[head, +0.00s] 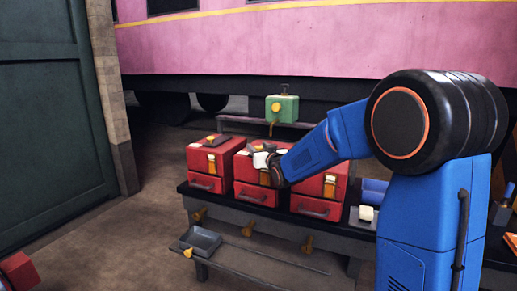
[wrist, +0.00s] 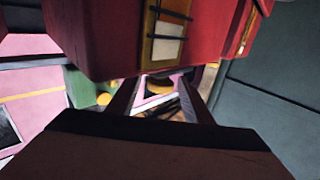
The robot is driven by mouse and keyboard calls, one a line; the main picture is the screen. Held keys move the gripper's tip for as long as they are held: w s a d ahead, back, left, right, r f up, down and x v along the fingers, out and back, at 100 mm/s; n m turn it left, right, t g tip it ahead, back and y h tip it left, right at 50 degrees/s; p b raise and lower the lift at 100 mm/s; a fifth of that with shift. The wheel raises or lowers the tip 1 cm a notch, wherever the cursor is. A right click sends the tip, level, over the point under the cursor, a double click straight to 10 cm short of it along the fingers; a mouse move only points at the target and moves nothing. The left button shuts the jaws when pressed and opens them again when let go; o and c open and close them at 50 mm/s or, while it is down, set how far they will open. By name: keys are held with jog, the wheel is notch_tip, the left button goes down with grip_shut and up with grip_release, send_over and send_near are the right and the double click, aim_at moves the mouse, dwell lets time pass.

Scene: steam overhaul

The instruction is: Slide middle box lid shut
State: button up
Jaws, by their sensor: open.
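Three red boxes stand in a row on a dark bench. The middle box (head: 245,189) has a drawer with a handle at its lower front and a brass-yellow front plate. My gripper (head: 267,162) is at the top of the middle box, over its front part. My wrist hides much of that top, so I cannot tell how far its lid stands open. In the wrist view, a red box (wrist: 95,35) with a yellow-framed pale label fills the top. My gripper (wrist: 161,84) shows there with two dark fingers apart. I cannot tell whether they touch the box.
The left red box (head: 205,168) and right red box (head: 318,192) stand close on either side. A green box (head: 282,108) with a yellow knob stands behind. A grey tray (head: 202,241) sits low in front. Blue rolls (head: 373,190) lie right of the boxes.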

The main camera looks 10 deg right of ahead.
grip_shut()
jog(key=shift+w+d+r, duration=0.1)
jog(key=shift+w+d, duration=0.4)
jog(key=shift+w, duration=0.2)
jog(key=shift+w+d, duration=0.5)
jog(key=shift+w, duration=0.15)
grip_release()
jog(key=shift+d, duration=0.1)
jog(key=shift+s, duration=0.1)
jog(key=s+d, duration=0.2)
jog(key=s, duration=1.5)
jog(key=shift+d, duration=0.3)
